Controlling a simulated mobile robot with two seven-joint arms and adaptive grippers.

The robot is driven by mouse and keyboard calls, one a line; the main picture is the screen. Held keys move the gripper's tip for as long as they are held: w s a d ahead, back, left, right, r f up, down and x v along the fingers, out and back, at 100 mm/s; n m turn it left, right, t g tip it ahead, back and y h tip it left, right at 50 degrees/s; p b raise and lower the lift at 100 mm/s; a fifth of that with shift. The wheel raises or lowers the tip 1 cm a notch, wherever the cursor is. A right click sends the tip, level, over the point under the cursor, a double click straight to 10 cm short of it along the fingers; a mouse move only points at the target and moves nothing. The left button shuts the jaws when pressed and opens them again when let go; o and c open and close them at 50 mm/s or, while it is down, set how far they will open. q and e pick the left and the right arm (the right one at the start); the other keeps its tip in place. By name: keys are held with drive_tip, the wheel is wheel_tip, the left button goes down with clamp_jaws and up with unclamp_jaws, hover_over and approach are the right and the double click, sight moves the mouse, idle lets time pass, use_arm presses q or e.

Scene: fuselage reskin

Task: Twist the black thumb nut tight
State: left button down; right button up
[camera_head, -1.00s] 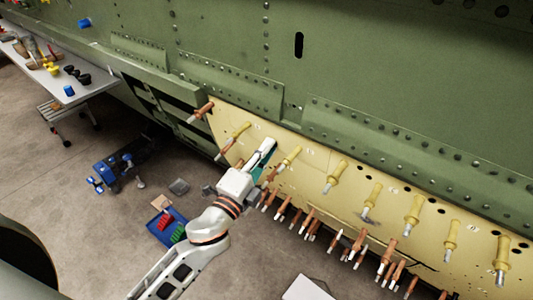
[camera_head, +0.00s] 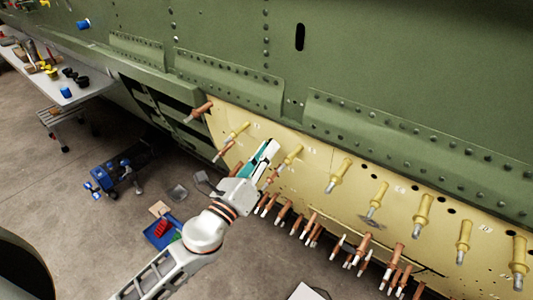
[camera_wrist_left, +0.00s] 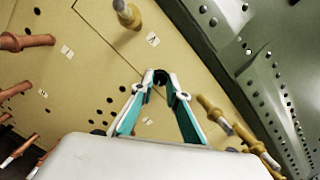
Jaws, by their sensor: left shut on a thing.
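My left gripper (camera_head: 270,147) reaches up from below to the yellow skin panel (camera_head: 310,155). In the left wrist view its two teal-lined fingers come together at the tips (camera_wrist_left: 160,80) against the panel. The jaws are shut on a small dark thing between the tips, which looks like the black thumb nut (camera_wrist_left: 160,77). The fingertips hide most of it, and its thread and seating cannot be made out. My right gripper is in neither view.
Yellow fasteners (camera_head: 340,175) stand out along the panel, one (camera_head: 290,156) just right of the gripper. Copper-coloured fasteners (camera_head: 282,211) line its lower edge. Green riveted fuselage (camera_head: 400,80) is above. A workbench (camera_head: 85,90) and blue tray (camera_head: 160,240) are at left.

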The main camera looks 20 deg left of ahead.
use_arm(q)
drive_tip(key=m+h, duration=0.1)
drive_tip(key=m, duration=0.4)
drive_tip(key=shift+m, duration=0.4)
drive_tip(key=c, duration=2)
unclamp_jaws()
drive_tip(key=shift+o, duration=0.2)
drive_tip(key=shift+a, duration=0.1)
drive_tip(key=v, duration=1.2)
drive_tip(key=shift+f, duration=0.15)
